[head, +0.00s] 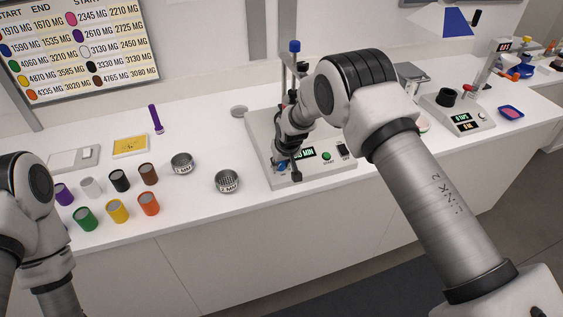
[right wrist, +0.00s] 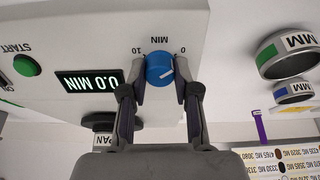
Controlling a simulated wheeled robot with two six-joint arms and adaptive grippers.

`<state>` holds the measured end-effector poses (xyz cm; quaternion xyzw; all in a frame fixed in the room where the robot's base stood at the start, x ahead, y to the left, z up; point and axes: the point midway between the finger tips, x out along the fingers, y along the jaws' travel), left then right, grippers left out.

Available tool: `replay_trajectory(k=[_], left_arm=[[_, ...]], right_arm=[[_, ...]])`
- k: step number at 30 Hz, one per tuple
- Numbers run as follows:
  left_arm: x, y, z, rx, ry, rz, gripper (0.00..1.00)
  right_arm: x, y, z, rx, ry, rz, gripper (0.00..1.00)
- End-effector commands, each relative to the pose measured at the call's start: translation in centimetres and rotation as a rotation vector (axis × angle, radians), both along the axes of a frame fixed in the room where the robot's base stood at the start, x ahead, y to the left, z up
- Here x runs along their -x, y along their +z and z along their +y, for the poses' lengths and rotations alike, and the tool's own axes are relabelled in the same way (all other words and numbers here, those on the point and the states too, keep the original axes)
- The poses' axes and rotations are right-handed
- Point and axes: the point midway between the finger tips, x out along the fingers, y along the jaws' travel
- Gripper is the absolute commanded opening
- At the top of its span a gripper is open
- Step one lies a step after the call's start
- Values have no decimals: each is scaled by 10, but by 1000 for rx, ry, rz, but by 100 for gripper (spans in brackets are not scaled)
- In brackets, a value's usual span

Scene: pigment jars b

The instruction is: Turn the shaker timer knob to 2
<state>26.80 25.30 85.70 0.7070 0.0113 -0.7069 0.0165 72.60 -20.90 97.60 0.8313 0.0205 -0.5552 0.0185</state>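The shaker (head: 262,150) is a pale box with a green-lit display, a green START button and a blue timer knob (right wrist: 160,68). In the right wrist view, upside down, the display (right wrist: 88,82) reads 0.0 MIN. The knob has a pale pointer mark, and its scale shows 0 and 10. My right gripper (right wrist: 160,80) has its two fingers on either side of the knob, apart from each other; firm contact is not clear. In the head view my right gripper (head: 287,168) is at the shaker's front left corner. My left arm is at the left edge; its gripper is out of frame.
Several coloured jars (head: 118,180) and two metal sieves, one at the front (head: 228,182), stand left of the shaker. A balance (head: 458,115) stands on the right. A chart (head: 80,50) hangs on the wall. The counter's front strip below the shaker is clear.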

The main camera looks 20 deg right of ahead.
Motion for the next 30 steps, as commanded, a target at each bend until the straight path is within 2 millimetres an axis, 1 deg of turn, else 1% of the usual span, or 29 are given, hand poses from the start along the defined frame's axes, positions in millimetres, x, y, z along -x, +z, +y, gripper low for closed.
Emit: replay_trajectory(k=[8, 14, 20, 30], left_arm=[[0, -2, 0, 0, 0, 0, 50], [0, -11, 0, 0, 0, 0, 50], [0, -27, 0, 0, 0, 0, 50], [0, -54, 0, 0, 0, 0, 50]], right_arm=[[0, -1, 0, -4, -10, 0, 0], [0, -3, 0, -25, -65, 1, 0], [0, -4, 0, -68, -181, 0, 0], [0, -4, 0, -176, -461, 5, 0]])
